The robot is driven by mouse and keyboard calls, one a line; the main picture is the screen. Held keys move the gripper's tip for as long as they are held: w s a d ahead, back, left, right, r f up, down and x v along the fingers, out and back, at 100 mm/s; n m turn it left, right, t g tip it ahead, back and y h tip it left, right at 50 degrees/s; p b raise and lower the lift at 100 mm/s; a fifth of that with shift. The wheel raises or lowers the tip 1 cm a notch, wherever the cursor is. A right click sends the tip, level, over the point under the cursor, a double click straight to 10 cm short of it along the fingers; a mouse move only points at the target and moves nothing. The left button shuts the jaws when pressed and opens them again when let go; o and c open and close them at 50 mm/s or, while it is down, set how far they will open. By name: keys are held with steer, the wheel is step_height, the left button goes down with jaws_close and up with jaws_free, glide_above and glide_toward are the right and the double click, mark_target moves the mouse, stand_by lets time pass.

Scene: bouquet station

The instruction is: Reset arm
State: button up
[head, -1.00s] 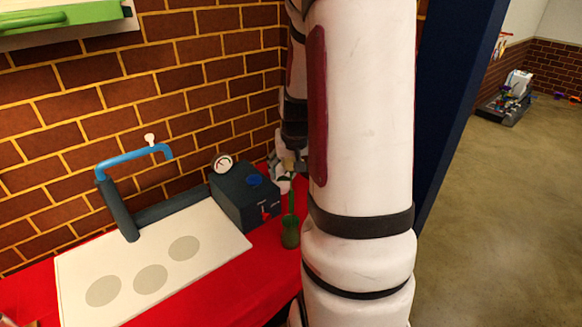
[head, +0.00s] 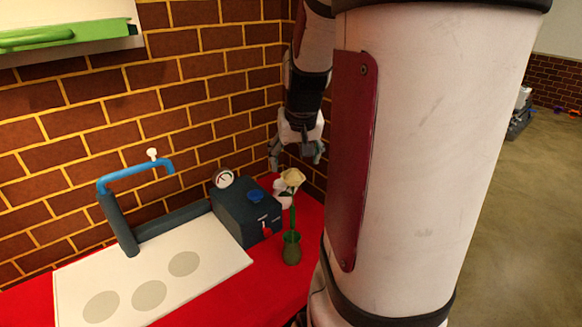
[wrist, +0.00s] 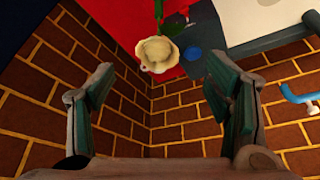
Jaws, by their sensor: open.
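My gripper (head: 297,155) is in the far corner above the red table in the head view, partly hidden by my own arm. In the wrist view my gripper (wrist: 165,105) is open, its two fingers wide apart with nothing between them. A cream flower (head: 291,179) on a green stem stands upright in a small green vase (head: 291,250) on the table. The cream flower (wrist: 157,54) also shows in the wrist view, beyond the fingertips and apart from them.
A dark box (head: 246,209) with a gauge, blue button and red switch stands beside the vase. A white board (head: 215,255) with grey circles and a blue faucet (head: 135,174) are to its left. Brick walls (head: 110,125) close in behind. Open floor (head: 535,200) lies at right.

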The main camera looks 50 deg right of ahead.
steer(key=shift+s+a+r, duration=0.1)
steer(key=shift+r, duration=0.25)
steer(key=a+r+n+t+y, duration=0.1)
steer(key=a+r+n, duration=0.15)
steer(key=a, duration=0.55)
steer(key=a+r+n, duration=0.2)
steer(key=a+r, duration=0.1)
steer(key=a, duration=0.5)
steer(key=s+a+r+n+y, duration=0.1)
steer(key=s+a+n, duration=0.1)
steer(key=a, duration=0.5)
steer(key=s+a+r+n+t+y, duration=0.1)
steer(key=s+a+n, duration=0.1)
steer(key=s+a, duration=0.3)
steer(key=shift+s+a, duration=0.3)
steer(key=shift+a, duration=0.85)
